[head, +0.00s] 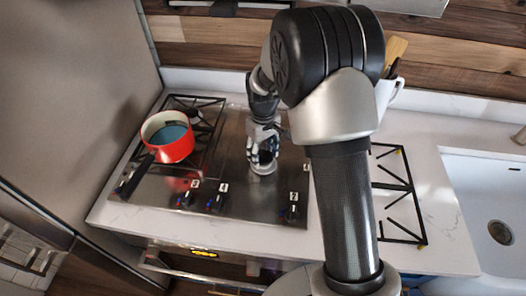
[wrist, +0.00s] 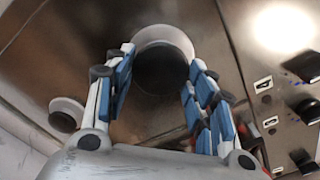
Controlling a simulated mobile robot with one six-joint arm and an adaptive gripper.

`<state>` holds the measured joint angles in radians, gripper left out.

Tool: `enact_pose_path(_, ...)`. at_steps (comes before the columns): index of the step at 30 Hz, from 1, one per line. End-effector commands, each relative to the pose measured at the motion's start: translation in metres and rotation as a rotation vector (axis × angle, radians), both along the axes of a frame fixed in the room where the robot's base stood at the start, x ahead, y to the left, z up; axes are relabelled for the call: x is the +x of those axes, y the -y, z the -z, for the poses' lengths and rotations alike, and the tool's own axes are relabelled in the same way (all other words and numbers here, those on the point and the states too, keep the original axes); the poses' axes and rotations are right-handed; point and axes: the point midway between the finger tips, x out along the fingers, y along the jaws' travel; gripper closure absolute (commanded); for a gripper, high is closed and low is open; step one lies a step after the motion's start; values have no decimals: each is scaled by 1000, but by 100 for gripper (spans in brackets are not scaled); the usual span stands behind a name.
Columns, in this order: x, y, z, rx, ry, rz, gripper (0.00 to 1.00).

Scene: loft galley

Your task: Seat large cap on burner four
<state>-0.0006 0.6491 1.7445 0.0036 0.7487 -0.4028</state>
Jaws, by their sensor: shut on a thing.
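My gripper (head: 262,152) points down over the bare steel middle of the cooktop. In the wrist view my gripper (wrist: 160,95) has its blue-padded fingers on both sides of a dark round cap (wrist: 163,72), shut on it. A pale burner ring (wrist: 165,34) shows around the cap's far edge. Whether the cap touches the ring or hovers above it I cannot tell. In the head view a silver burner base (head: 263,169) shows just under the fingers; the cap is mostly hidden there.
A red pot (head: 168,139) stands on the left grate (head: 206,149), its dark handle towards the front. Labelled knobs (head: 215,200) line the front edge. A smaller burner ring (wrist: 66,113) lies left in the wrist view. A loose black grate (head: 408,190) lies right, before the sink (head: 490,205).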

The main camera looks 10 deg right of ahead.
Motion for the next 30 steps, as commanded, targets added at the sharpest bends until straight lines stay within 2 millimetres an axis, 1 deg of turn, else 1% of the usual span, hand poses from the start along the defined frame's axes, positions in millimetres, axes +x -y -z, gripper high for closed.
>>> enact_pose_path(9, 0, 0, 0, 0, 0, 0, 75)
enact_pose_path(21, 0, 0, 6, 0, 0, 0, 75)
enact_pose_path(30, 0, 0, 6, 0, 0, 0, 75)
